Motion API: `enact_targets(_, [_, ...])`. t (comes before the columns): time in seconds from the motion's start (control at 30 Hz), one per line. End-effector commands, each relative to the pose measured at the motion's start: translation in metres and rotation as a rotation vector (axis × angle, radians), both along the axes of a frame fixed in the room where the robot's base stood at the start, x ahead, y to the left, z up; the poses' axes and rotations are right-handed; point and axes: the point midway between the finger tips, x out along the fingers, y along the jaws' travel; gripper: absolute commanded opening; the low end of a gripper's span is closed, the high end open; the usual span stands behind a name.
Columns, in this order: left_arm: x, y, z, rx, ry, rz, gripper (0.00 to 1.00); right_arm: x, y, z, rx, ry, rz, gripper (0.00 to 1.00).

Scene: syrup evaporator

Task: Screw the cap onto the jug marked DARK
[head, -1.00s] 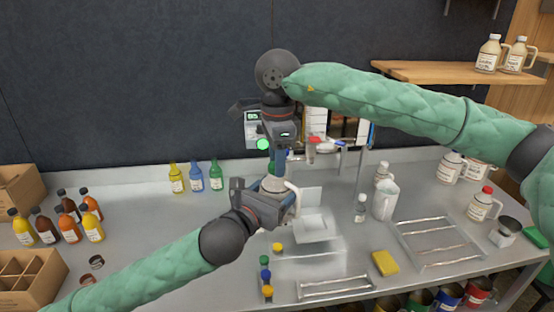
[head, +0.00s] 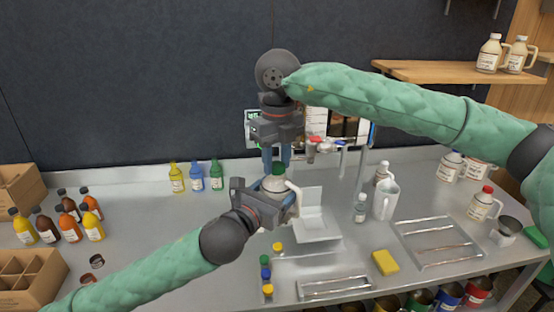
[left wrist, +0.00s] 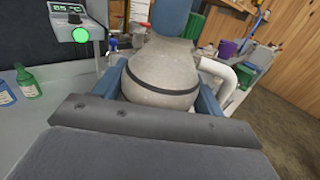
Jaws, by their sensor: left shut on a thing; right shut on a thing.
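A pale jug (head: 274,185) with a white handle is held upright above the counter, and its label is not readable. My left gripper (head: 281,194) is shut around the jug's body. In the left wrist view the jug (left wrist: 160,78) sits between my left fingers (left wrist: 160,95), its handle to the right. A green cap (head: 278,169) is at the jug's mouth. My right gripper (head: 277,158) points down from above and is shut on the cap. I cannot tell how far the cap is seated. A blue right finger covers the mouth in the left wrist view.
Yellow, blue and green bottles (head: 196,177) stand behind to the left. A white pitcher (head: 386,200), a wire rack (head: 438,244) and a yellow sponge (head: 385,262) are to the right. Small caps (head: 266,274) lie in front.

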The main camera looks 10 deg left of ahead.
Motion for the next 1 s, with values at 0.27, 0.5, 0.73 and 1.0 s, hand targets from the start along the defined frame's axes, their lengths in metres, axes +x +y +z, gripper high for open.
enact_targets(0.27, [-0.001,-0.001,0.001,-0.001,-0.003,-0.004,0.06,0.001,0.0,0.001,0.001,-0.001,0.002,0.55])
enact_targets(0.5, [-0.001,-0.001,0.001,-0.001,-0.003,-0.002,0.06,0.001,0.0,0.004,0.001,-0.001,0.003,0.55])
enact_targets(0.73, [-0.001,0.0,0.001,-0.001,-0.002,-0.001,0.06,0.001,0.0,0.028,0.001,-0.004,0.003,0.55])
enact_targets(1.0, [0.0,0.0,0.001,-0.001,-0.002,-0.001,0.06,0.001,-0.001,0.046,0.001,-0.001,0.003,0.55])
